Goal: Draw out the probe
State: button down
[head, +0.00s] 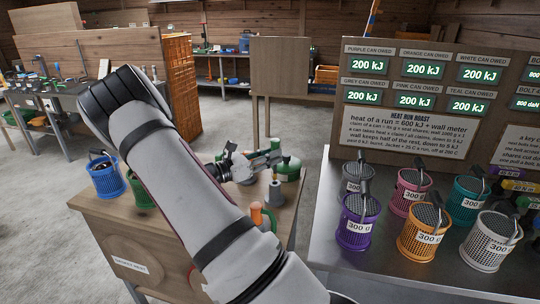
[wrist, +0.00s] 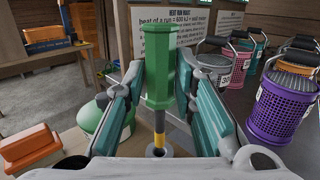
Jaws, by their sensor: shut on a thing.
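The probe (wrist: 160,70) has a green faceted handle and a thin yellow-and-black shaft below it. In the wrist view it stands upright between the two fingers of my gripper (wrist: 159,88), which is shut on the handle. The shaft's lower end meets a grey round socket (wrist: 160,151); how deep it sits is hidden. In the head view my gripper (head: 264,160) is over the right part of the wooden bench (head: 125,218), and the probe is hard to make out there.
A green domed object (head: 289,170) lies just beyond the gripper. A grey post (head: 275,194) and an orange-handled object (head: 262,217) stand close by. Blue (head: 108,180) and green (head: 141,194) baskets are at left. Several labelled cans, including a purple one (head: 356,224), fill the right-hand metal table.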

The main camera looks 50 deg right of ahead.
notch_tip(320, 180, down, 8)
jog(key=b, duration=0.3)
dwell(3.0)
jog(key=c, duration=1.2)
grip_release()
jog(key=shift+c, duration=0.2)
jog(key=v, duration=0.7)
jog(key=shift+a, duration=0.25)
jog(key=shift+w, duration=0.1)
